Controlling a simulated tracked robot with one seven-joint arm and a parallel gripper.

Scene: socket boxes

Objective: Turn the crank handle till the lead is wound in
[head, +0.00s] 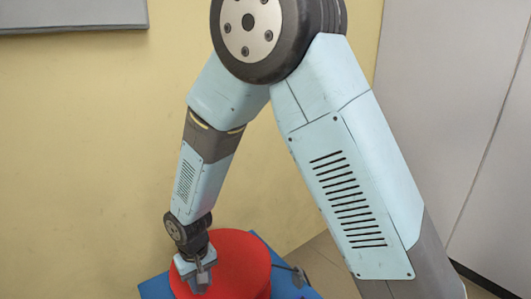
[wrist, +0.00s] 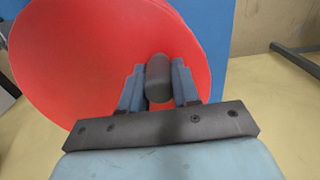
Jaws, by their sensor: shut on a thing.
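A red round reel (head: 240,262) stands over a blue base (head: 154,288) at the bottom of the head view. In the wrist view the red disc (wrist: 70,60) fills the upper left, with the blue base (wrist: 215,40) behind it. My gripper (wrist: 158,82) is shut on a dark grey rounded crank handle (wrist: 158,70) in front of the disc. In the head view my gripper (head: 201,280) is at the reel's left front, where the handle is hard to make out. The lead cannot be made out in either view.
A dark metal bar (head: 298,274) sticks out at the reel's right. Another dark bar (wrist: 296,58) shows at the right of the wrist view. A yellow wall (head: 90,130) stands behind, with a grey panel (head: 70,14) at upper left. Pale cabinet-like panels (head: 450,90) stand at right.

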